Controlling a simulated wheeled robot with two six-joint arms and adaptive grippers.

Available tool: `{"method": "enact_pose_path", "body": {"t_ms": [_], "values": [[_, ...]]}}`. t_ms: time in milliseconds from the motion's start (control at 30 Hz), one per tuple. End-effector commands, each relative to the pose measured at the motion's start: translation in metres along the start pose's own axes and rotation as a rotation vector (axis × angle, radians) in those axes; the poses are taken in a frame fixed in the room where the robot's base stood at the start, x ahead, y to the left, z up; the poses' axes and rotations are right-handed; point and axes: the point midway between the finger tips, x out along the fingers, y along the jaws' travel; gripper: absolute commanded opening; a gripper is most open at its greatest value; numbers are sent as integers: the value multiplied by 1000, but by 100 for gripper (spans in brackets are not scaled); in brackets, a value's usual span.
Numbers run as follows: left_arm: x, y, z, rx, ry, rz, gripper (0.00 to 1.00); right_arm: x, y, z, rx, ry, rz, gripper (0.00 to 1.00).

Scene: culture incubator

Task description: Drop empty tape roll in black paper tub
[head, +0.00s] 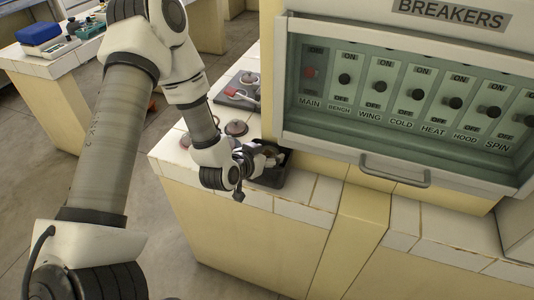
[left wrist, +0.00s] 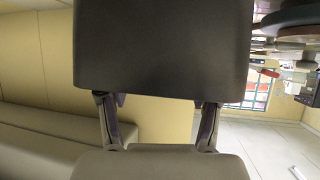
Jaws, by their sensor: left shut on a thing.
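The black paper tub (head: 270,180) stands on the white-tiled counter, below the left edge of the breaker box. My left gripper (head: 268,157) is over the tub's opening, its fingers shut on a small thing. I take this to be the empty tape roll, mostly hidden by the fingers and too small to make out clearly. In the left wrist view my left gripper (left wrist: 159,122) shows its two fingers, with large dark and grey shapes above and below them. No roll can be told apart there. My right gripper is in neither view.
The breaker box (head: 400,100) with its handle (head: 395,172) stands close to the right of the tub. Round dark discs (head: 236,128) and a grey tray with a red-and-white item (head: 240,93) lie behind my gripper. Another counter with a blue box (head: 40,34) is at upper left.

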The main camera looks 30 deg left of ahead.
Motion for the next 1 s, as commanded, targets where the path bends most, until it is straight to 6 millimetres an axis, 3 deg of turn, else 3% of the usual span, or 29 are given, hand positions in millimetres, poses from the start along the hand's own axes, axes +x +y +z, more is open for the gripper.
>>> {"method": "enact_pose_path", "body": {"t_ms": [367, 400, 767, 833, 1000], "values": [[4, 0, 8, 1, -2, 0, 35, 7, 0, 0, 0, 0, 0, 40], [4, 0, 9, 1, -3, 1, 74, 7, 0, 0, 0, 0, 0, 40], [0, 1, 5, 1, -9, 3, 74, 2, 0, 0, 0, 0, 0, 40], [-5, 1, -4, 1, -9, 3, 74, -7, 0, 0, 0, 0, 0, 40], [-38, 1, -1, -6, -5, 3, 74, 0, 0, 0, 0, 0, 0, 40]]}}
